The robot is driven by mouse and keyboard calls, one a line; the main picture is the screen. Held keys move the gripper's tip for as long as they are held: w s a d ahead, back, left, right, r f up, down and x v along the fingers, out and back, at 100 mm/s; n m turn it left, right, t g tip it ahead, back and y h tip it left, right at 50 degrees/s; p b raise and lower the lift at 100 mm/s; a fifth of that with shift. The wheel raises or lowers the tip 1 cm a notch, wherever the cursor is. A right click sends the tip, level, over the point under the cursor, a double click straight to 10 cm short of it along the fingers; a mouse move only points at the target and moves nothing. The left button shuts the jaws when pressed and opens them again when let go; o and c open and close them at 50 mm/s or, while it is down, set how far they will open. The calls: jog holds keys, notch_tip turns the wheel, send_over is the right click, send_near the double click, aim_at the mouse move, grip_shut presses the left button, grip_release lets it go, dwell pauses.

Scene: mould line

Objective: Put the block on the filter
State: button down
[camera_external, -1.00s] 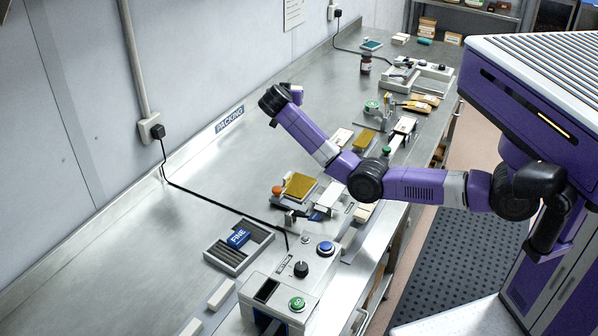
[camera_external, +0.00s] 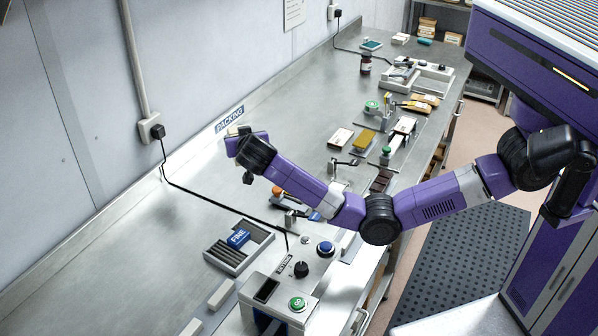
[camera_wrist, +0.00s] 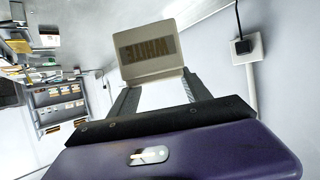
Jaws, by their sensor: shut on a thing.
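My gripper (camera_wrist: 155,88) is shut on a cream block (camera_wrist: 150,52) marked WHITE, held up between its two fingers in the wrist view. In the external view the arm's end is raised over the bench near the wall, beside the PACKING sign, and the fingers are mostly hidden. A blue piece (camera_external: 238,237) marked FINE sits on a grey slotted tray (camera_external: 222,259), below and apart from my gripper. I cannot tell for certain which thing is the filter.
A control box (camera_external: 301,270) with a knob and a green button stands in front of the tray. A black cable runs along the bench. Stations with packets and a gold piece (camera_external: 365,141) stand farther back. The bench left of the tray is clear.

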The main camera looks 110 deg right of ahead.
jog(key=w+a+r+n+t+p, duration=0.2)
jog(key=w+a+r+t+p, duration=0.1)
jog(key=a, duration=0.8)
notch_tip(320, 180, up, 2)
jog(key=n+t, duration=0.2)
send_over(248, 233)
jog(key=shift+y, duration=0.4)
notch_tip(248, 233, down, 20)
jog(key=p, duration=0.3)
jog(key=shift+w+d+r+p, duration=0.1)
jog(key=shift+r+p, duration=0.05)
jog(key=shift+p, duration=0.2)
jog(key=shift+f, duration=0.2)
jog(key=shift+c, duration=2.4)
grip_release()
jog(key=shift+r, duration=0.2)
jog(key=b+v, duration=0.2)
jog(key=v, duration=1)
jog(key=shift+f, duration=0.1)
